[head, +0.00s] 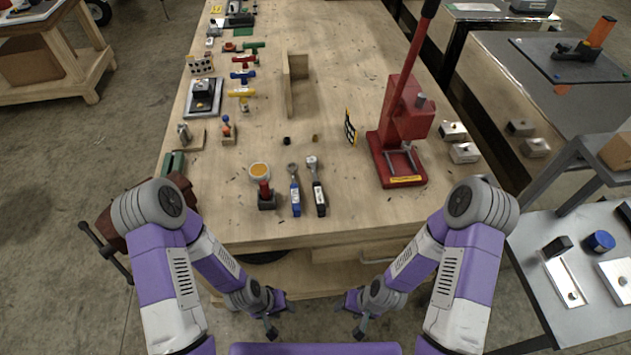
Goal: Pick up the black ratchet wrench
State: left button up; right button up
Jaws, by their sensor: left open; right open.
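The black ratchet wrench (319,192) lies near the front edge of the wooden table, its silver head pointing away from me. A similar wrench with a blue handle (295,197) lies close beside it on the left. My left gripper (272,325) is low in front of the table edge, open and empty. My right gripper (358,328) is also low in front of the table edge, open and empty. Both grippers are below the tabletop and apart from the wrenches.
A stand with an orange round top (260,184) is left of the blue wrench. A red arbor press (403,150) stands to the right. A red-brown vise (115,228) is at the left edge. An upright wooden piece (289,90) is further back. The table's front strip is mostly clear.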

aim_at(312, 160)
jog(key=z, duration=2.8)
jog(key=k, duration=2.1)
jog(key=u, duration=2.5)
jog(key=i, duration=0.5)
jog(key=u, duration=0.05)
